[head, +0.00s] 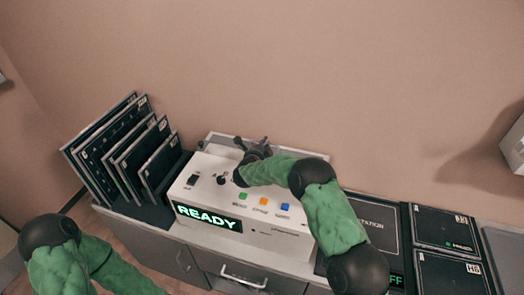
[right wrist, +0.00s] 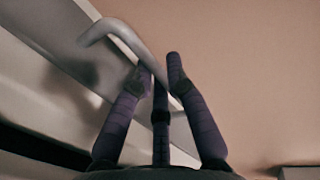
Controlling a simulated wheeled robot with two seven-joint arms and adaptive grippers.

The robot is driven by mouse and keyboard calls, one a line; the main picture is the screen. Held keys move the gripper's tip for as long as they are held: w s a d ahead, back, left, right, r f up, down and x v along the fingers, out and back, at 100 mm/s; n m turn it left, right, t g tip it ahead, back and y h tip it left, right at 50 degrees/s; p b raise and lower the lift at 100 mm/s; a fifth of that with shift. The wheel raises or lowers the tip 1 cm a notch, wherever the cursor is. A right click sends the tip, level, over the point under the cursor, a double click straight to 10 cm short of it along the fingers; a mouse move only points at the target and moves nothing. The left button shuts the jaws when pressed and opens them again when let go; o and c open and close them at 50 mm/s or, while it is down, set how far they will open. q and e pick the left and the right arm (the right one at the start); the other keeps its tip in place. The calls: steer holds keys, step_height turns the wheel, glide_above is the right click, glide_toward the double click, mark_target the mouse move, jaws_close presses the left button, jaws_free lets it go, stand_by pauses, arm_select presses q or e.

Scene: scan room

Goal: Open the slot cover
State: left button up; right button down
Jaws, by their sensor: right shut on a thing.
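The white machine (head: 225,191) stands on the cabinet with its READY display (head: 208,217) lit green. A pale flat panel, apparently the slot cover (head: 222,141), lies along its back edge. My right gripper (head: 253,146) is at that back edge, with the arm reaching over the machine. In the right wrist view its dark fingers (right wrist: 158,80) are shut on a bent grey handle (right wrist: 112,24) beside a grey panel (right wrist: 62,52). How far the cover is open cannot be told. My left arm shows at lower left; its gripper is out of view.
Dark framed plates (head: 120,145) stand upright in a rack left of the machine. Dark flat cases (head: 445,232) lie to the right. A cabinet drawer handle (head: 243,276) is below. The wall rises close behind the machine. A white box (head: 514,146) is at far right.

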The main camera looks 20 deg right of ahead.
steer(key=c, duration=1.2)
jaws_free()
steer(key=v, duration=1.2)
steer(key=shift+f, duration=0.1)
